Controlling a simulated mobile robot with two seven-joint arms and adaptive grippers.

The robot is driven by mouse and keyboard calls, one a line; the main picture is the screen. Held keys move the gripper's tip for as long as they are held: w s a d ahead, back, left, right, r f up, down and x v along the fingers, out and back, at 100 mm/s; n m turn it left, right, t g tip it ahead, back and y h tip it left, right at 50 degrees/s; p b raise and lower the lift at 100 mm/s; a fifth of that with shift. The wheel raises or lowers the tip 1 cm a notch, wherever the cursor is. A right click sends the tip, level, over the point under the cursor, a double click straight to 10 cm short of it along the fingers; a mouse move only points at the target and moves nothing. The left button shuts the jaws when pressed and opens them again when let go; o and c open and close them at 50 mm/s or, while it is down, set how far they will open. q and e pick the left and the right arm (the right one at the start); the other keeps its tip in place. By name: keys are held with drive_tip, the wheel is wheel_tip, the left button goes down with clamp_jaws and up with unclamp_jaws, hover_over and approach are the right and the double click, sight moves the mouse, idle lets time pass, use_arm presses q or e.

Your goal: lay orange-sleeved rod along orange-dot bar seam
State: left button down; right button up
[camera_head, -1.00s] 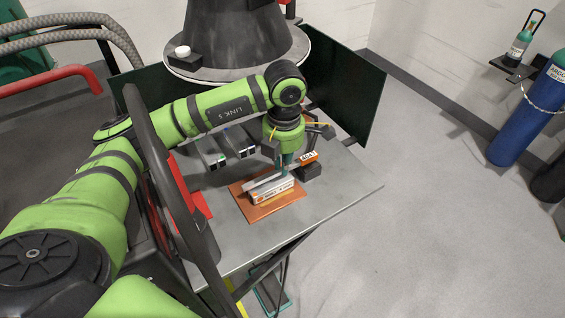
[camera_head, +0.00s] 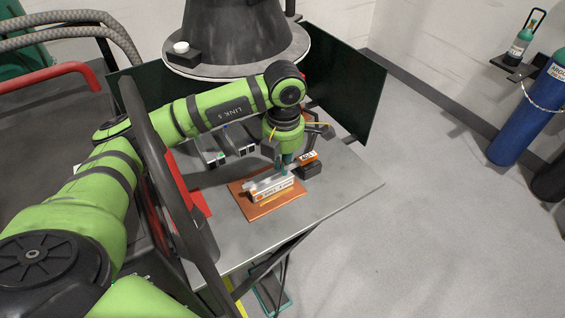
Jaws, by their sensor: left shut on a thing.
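My left gripper (camera_head: 283,162) points down over the right part of the table, its dark teal fingers shut on the orange-sleeved rod. The rod's orange sleeve (camera_head: 307,156), with dark lettering, shows just right of the fingers. Its thin grey length seems to run down-left over the top of the pale bar with orange marks (camera_head: 273,192). That bar lies on a copper-coloured plate (camera_head: 262,212). I cannot tell whether the rod touches the bar, and the seam and orange dot are too small to make out. My right gripper is not in view.
A black block (camera_head: 311,170) stands just right of the bar, under the sleeve. Small dark-and-silver fixtures (camera_head: 215,158) stand left of my gripper. Dark green panels (camera_head: 350,88) and a large dark cone (camera_head: 240,35) stand behind. The grey table's right front (camera_head: 335,192) is clear.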

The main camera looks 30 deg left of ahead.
use_arm(q)
drive_tip(key=shift+s+d+f+b, duration=0.15)
drive_tip(key=shift+d+f+b, duration=0.1)
drive_tip(key=shift+f+b, duration=0.45)
drive_tip(key=c, duration=1.3)
unclamp_jaws()
drive_tip(key=shift+f, duration=0.15)
drive_tip(key=r, duration=0.9)
drive_tip(key=shift+w+a+p, duration=0.1)
drive_tip(key=shift+w+p, duration=0.1)
drive_tip(key=shift+p, duration=0.15)
drive_tip(key=shift+a+r, duration=0.1)
drive_tip(key=shift+r, duration=0.35)
